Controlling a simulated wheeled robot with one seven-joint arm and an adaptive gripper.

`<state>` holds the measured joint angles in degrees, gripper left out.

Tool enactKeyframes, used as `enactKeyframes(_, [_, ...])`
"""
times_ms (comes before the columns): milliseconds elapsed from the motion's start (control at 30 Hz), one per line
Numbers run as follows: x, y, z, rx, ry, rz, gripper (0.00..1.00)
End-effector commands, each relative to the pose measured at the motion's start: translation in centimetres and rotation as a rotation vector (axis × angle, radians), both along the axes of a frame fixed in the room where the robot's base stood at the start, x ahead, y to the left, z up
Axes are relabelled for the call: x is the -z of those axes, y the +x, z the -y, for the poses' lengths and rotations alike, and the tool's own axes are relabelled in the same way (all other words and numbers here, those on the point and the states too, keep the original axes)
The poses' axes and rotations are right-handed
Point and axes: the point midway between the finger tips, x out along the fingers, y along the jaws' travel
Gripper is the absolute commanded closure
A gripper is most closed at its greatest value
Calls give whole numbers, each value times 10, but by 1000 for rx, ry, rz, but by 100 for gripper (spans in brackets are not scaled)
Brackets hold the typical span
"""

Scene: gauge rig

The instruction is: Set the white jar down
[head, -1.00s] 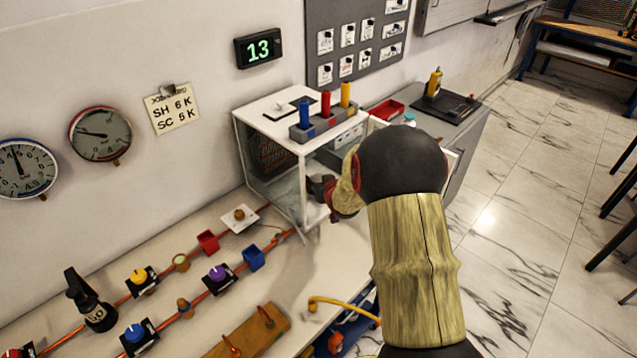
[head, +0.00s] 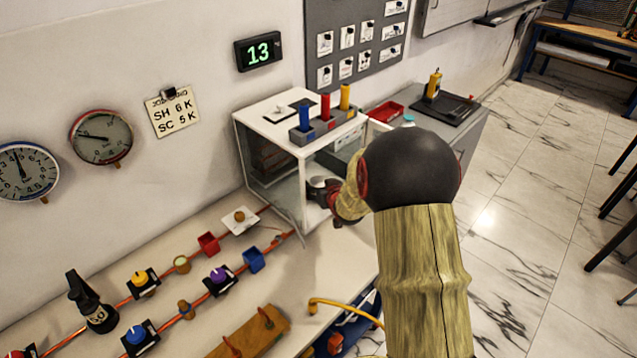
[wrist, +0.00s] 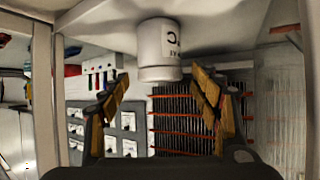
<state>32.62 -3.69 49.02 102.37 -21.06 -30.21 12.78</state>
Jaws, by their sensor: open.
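The white jar (wrist: 160,48) has dark lettering and shows upside down in the inverted wrist view. Its base meets the pale floor of the white cabinet (wrist: 222,22), so it stands upright inside. My gripper (wrist: 160,80) is open, with its wooden-looking fingers apart on either side of the jar's lid end. A gap shows between each finger and the jar. In the head view my gripper (head: 322,190) is at the open front of the white cabinet (head: 262,118); I cannot make out the jar there.
A grey block with blue, red and yellow cylinders (head: 325,125) stands on the cabinet top. The cabinet's posts and frame (wrist: 42,90) are close beside my gripper. A bench (head: 330,262) with valves and orange pipes lies in front. A red tray (head: 386,110) is to the right.

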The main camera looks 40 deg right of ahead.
Motion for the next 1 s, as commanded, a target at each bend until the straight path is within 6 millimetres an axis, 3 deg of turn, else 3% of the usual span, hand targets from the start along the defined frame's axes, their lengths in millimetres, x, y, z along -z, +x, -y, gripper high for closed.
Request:
enactKeyframes(100, [-17,-22,-8,0,-1,2,37])
enactKeyframes(400, [-39,-63,-24,0,-1,0,37])
enactKeyframes(600, [-43,-73,-28,-1,0,0,37])
enactKeyframes(1000, [-43,-73,-28,-1,0,0,37])
